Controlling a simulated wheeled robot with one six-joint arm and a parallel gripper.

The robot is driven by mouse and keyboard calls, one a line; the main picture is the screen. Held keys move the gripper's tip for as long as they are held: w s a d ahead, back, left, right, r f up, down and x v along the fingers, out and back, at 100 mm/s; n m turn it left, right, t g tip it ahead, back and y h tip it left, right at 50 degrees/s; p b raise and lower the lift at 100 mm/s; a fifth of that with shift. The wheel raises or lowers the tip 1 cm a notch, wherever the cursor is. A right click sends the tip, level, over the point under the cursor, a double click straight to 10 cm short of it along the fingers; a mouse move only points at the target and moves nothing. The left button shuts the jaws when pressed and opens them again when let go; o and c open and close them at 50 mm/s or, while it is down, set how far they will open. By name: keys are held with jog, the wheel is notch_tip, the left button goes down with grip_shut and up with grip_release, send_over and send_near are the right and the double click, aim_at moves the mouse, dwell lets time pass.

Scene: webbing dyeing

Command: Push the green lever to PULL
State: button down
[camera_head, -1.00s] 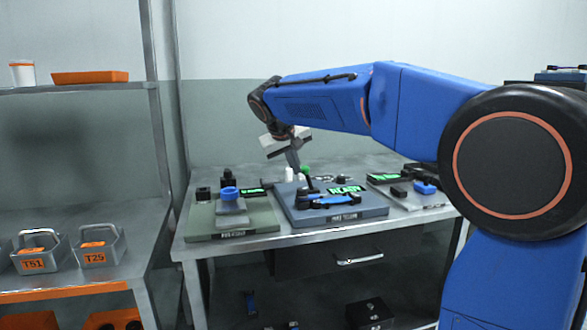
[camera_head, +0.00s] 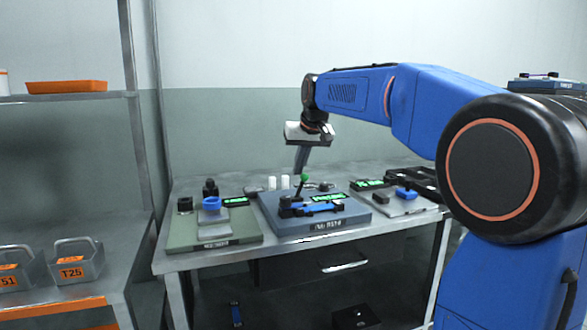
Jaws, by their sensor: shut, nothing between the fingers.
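The green lever (camera_head: 303,179) has a round green knob on a thin dark stem. It stands on the blue-grey middle station (camera_head: 318,222) on the metal table, tilted a little. My gripper (camera_head: 301,168) is shut and empty, pointing down just above and behind the knob in this view. I cannot tell whether the fingertips touch the knob. The station has a green-lit display (camera_head: 328,197) and a blue part (camera_head: 322,209) on its top. The lettering is too small to read surely, and no PULL mark can be made out.
A green-grey station (camera_head: 185,236) with a blue ring (camera_head: 211,203) stands to the left. A lighter station (camera_head: 408,208) with a blue part stands to the right. White bottles (camera_head: 272,183) stand behind. A shelf with grey bins (camera_head: 75,265) is at the far left.

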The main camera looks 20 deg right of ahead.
jog(key=shift+d+f, duration=0.1)
jog(key=shift+d, duration=0.75)
jog(key=a+v, duration=0.1)
jog(key=v, duration=1.1)
jog(key=shift+a, duration=0.35)
jog(key=s+a+f, duration=0.1)
jog(key=s+f, duration=1.6)
jog(key=s, duration=0.1)
jog(key=s+a+f+n+g, duration=0.1)
jog(key=s+a+f, duration=0.1)
jog(key=s+f, duration=1.6)
jog(key=shift+a+h, duration=0.25)
jog(key=shift+h, duration=0.05)
